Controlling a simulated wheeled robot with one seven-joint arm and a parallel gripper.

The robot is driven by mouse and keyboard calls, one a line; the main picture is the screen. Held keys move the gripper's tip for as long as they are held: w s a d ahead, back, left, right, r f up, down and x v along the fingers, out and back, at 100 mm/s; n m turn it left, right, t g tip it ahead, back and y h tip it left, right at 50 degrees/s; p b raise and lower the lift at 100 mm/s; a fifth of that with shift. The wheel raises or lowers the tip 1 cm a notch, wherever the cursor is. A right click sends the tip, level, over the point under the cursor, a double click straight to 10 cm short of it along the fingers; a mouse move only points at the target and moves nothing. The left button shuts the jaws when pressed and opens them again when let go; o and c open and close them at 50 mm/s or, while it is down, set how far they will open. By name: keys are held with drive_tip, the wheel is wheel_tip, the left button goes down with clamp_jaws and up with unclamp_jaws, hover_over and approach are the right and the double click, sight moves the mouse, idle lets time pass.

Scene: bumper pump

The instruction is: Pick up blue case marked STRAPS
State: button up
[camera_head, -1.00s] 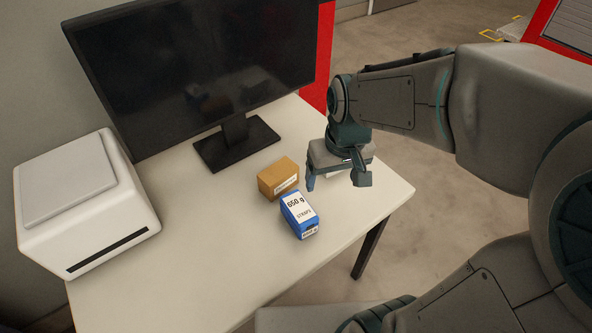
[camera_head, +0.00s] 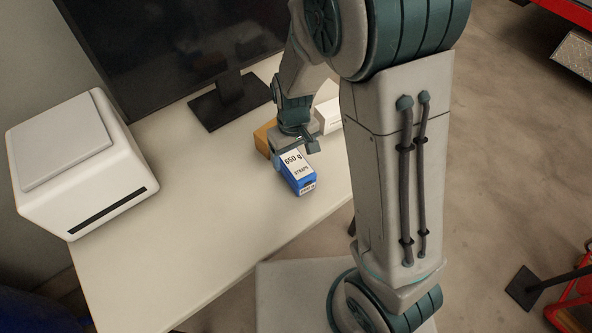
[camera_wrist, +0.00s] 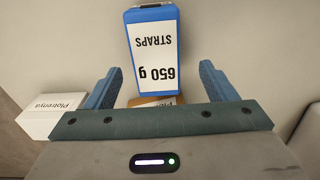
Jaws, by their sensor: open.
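The blue case marked STRAPS (camera_head: 298,172) lies on the white table, its white label reading 650 g facing up. In the wrist view the case (camera_wrist: 152,50) is upside down in the picture, ahead of my gripper and roughly centred between the fingers' lines. My gripper (camera_wrist: 162,84) is open and empty, its two teal fingers apart on either side of the case's near end. In the head view my gripper (camera_head: 294,152) hangs over the far end of the case. Whether the fingers are level with the case I cannot tell.
A brown box (camera_head: 264,138) stands just behind the case, partly hidden by my gripper. A white box (camera_head: 328,115) is to its right, close to my arm. A monitor (camera_head: 170,50) and a white printer (camera_head: 75,165) stand on the table (camera_head: 190,250). The table front is clear.

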sight(296, 164)
drive_tip(key=shift+s+d+f, duration=0.1)
drive_tip(key=shift+d+f, duration=0.1)
drive_tip(key=shift+f, duration=1.35)
drive_tip(key=shift+s+d+f, duration=0.1)
drive_tip(key=shift+d+f, duration=0.05)
drive_tip(key=shift+f, duration=1.4)
drive_tip(key=shift+w, duration=0.1)
drive_tip(key=c, duration=1.5)
drive_tip(key=shift+r, duration=0.1)
drive_tip(key=shift+c, duration=0.2)
